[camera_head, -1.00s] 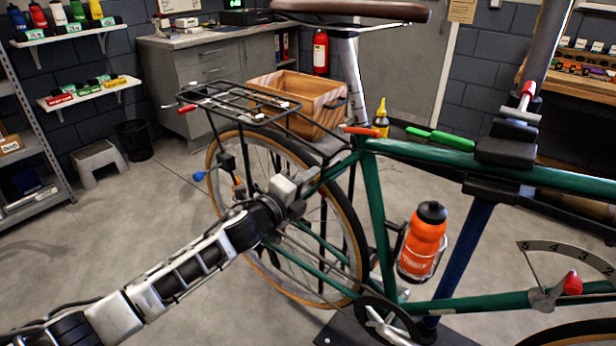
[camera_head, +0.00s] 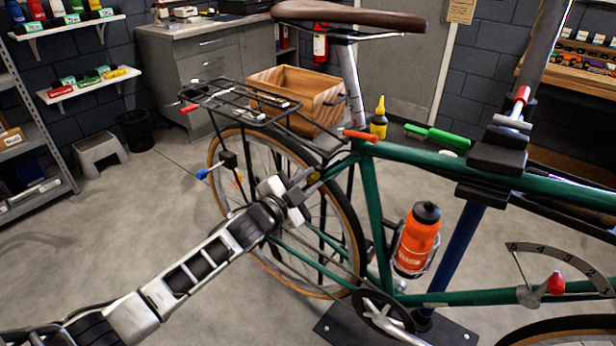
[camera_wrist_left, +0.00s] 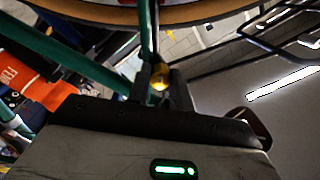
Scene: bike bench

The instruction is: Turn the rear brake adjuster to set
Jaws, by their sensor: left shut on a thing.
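The rear brake adjuster, a small yellow barrel (camera_wrist_left: 160,77), sits between the fingertips of my left gripper (camera_wrist_left: 155,92) in the left wrist view. In the head view, a bit of its yellow (camera_head: 313,176) shows just beyond my left gripper (camera_head: 300,188), beside the rear wheel and frame stays. My left gripper is shut on it, and the fingers hide part of it. The green bicycle (camera_head: 372,205) is held in a clamp. My right gripper is not in view.
The rear rack (camera_head: 235,100) and a wooden crate (camera_head: 300,92) are above the wheel. A blue-tipped part (camera_head: 202,174) sticks out left of the wheel. An orange bottle (camera_head: 418,240) is in the frame.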

